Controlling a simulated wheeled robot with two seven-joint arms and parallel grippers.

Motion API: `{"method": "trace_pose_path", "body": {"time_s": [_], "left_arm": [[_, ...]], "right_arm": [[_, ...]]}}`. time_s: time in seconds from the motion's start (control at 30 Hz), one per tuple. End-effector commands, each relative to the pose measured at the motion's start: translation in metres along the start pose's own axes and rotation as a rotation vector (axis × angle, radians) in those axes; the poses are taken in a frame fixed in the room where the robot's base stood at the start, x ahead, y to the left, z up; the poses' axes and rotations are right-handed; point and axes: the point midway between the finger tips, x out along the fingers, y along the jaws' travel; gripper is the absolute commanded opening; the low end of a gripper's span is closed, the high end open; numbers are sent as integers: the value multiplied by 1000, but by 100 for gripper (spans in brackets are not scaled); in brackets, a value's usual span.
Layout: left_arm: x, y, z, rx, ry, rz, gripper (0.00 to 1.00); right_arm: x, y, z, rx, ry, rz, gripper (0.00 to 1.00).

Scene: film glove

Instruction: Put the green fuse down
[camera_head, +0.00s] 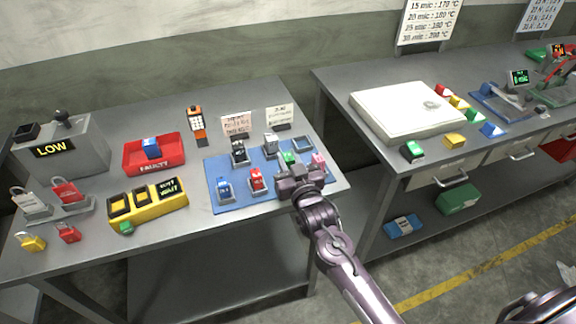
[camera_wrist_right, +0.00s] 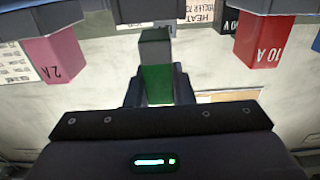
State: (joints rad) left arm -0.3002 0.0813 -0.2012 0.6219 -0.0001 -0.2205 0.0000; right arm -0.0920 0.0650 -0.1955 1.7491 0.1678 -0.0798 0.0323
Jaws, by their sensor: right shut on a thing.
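My right gripper (camera_head: 297,172) is over the right part of the blue mat (camera_head: 212,165). In the right wrist view its fingers (camera_wrist_right: 158,88) are shut on the green fuse (camera_wrist_right: 157,82), which has a grey end. In the head view a green block (camera_head: 289,157) shows just beyond the gripper, partly hidden by it; it appears to be this fuse. Whether the fuse touches anything below cannot be told. A pink fuse (camera_head: 319,159) marked 2 A (camera_wrist_right: 55,57) and a red fuse (camera_head: 256,180) marked 10 A (camera_wrist_right: 262,40) stand close by. My left gripper is not in view.
A blue fuse (camera_head: 224,187) and grey-black holders (camera_head: 239,152) are also on the mat. A red FAULTY tray (camera_head: 165,166), a yellow tester box (camera_head: 163,206) and a grey LOW box (camera_head: 79,151) stand to the left. The table's front edge is near the gripper.

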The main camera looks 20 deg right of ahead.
Motion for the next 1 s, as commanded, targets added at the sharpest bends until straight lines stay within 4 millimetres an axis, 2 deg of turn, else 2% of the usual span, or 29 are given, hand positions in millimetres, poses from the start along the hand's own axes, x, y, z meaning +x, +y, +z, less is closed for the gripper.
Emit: {"method": "trace_pose_path", "body": {"time_s": [0.1,0.2,0.6,0.63,0.77,1.0], "left_arm": [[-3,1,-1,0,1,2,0],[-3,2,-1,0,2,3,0],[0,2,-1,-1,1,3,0],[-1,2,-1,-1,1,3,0],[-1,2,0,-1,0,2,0],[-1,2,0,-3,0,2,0]], "right_arm": [[0,0,19,0,-5,0,0],[0,0,27,0,-2,0,0],[0,0,32,0,-1,0,0],[0,0,31,0,-1,0,25],[0,0,31,0,-1,0,42],[0,0,31,0,-1,0,43]]}}
